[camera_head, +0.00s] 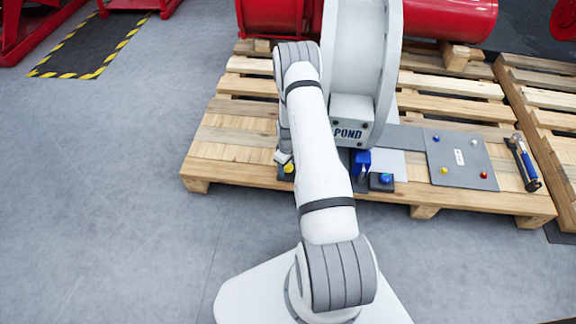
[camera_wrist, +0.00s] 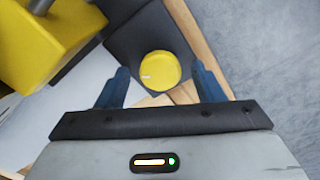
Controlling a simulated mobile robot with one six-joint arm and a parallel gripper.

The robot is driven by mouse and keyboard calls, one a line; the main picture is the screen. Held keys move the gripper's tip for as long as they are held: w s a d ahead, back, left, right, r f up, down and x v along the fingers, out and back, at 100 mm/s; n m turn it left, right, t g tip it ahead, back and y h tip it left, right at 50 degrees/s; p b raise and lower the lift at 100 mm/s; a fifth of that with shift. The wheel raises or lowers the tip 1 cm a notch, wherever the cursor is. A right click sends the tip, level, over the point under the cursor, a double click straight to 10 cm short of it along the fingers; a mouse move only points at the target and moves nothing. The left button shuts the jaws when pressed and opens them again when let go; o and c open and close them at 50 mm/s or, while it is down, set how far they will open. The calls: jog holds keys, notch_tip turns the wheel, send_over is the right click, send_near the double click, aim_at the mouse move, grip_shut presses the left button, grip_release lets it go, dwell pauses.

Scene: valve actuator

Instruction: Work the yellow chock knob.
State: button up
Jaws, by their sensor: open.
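The yellow chock knob (camera_wrist: 159,70) is round, with a small white mark at its left edge. It sits on a dark plate (camera_wrist: 128,34) in the wrist view. My gripper (camera_wrist: 160,72) is open. Its two blue-grey fingers stand apart, one on each side of the knob in the picture, with a visible gap to each. I cannot tell how far above the knob the fingertips are. In the head view the yellow knob (camera_head: 289,168) shows small at the pallet's front edge, beside my arm, which hides part of that area.
A large yellow block (camera_wrist: 45,38) stands close at the upper left of the wrist view. In the head view a blue block (camera_head: 361,160) and a blue knob (camera_head: 386,178) are right of my arm. A grey panel (camera_head: 460,158) and a tool (camera_head: 523,162) lie on the pallet (camera_head: 225,135).

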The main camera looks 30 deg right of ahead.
jog(key=c, duration=1)
